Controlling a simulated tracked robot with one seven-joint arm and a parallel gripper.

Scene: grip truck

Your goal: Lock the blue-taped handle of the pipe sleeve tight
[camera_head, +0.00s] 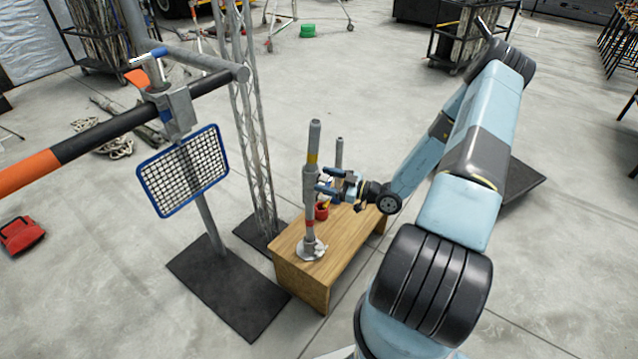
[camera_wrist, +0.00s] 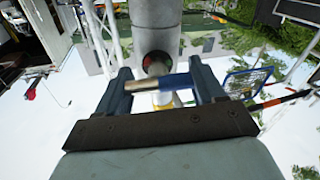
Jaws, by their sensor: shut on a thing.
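The pipe sleeve (camera_head: 310,185) is on an upright grey pole with a yellow band and a red band, standing on a wooden box. In the wrist view the grey tube (camera_wrist: 157,35) rises close in front of the fingers. My gripper (camera_head: 325,190) is at the right side of the sleeve. In the wrist view, the short handle (camera_wrist: 142,86), bare metal at left and blue-taped at right, lies across the gap between the two fingers. My gripper is shut on it. In the head view the handle is too small to tell from the fingers.
The wooden box (camera_head: 300,275) bears the pole, a red cup (camera_head: 321,211) and a shorter post (camera_head: 339,152). At left, a black and orange pipe (camera_head: 95,132) carries a clamp (camera_head: 178,110) with another blue-taped handle. A blue-framed mesh (camera_head: 185,170) and a truss (camera_head: 250,130) stand nearby.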

